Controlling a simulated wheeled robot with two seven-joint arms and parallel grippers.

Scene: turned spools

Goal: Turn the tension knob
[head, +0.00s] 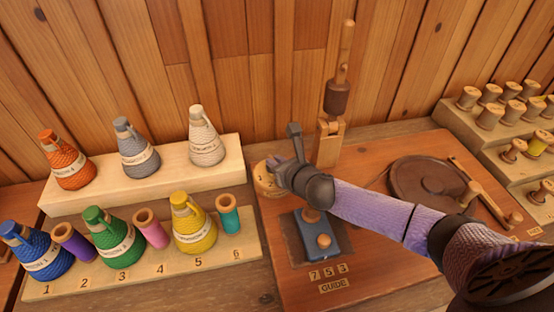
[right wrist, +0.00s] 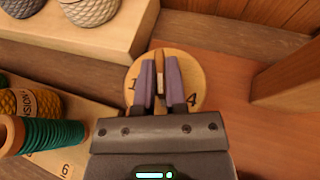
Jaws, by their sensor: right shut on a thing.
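The tension knob is a round, pale wooden dial (right wrist: 192,65) with a raised grip bar and printed numbers; a 1 and a 4 show on its face in the right wrist view. In the head view the dial (head: 262,182) sits at the left edge of the reddish wooden board, partly hidden by my gripper. My right gripper (right wrist: 160,68) comes down over the dial, its two fingers shut on the grip bar between them. It also shows in the head view (head: 276,170). My left gripper is not in view.
A blue block with wooden knobs (head: 317,238) sits near the dial, above number tiles and a GUIDE label. A dark round plate (head: 425,180) and a wooden post (head: 330,140) stand on the board. Colored cones and spools fill the stepped rack (head: 150,277) at left.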

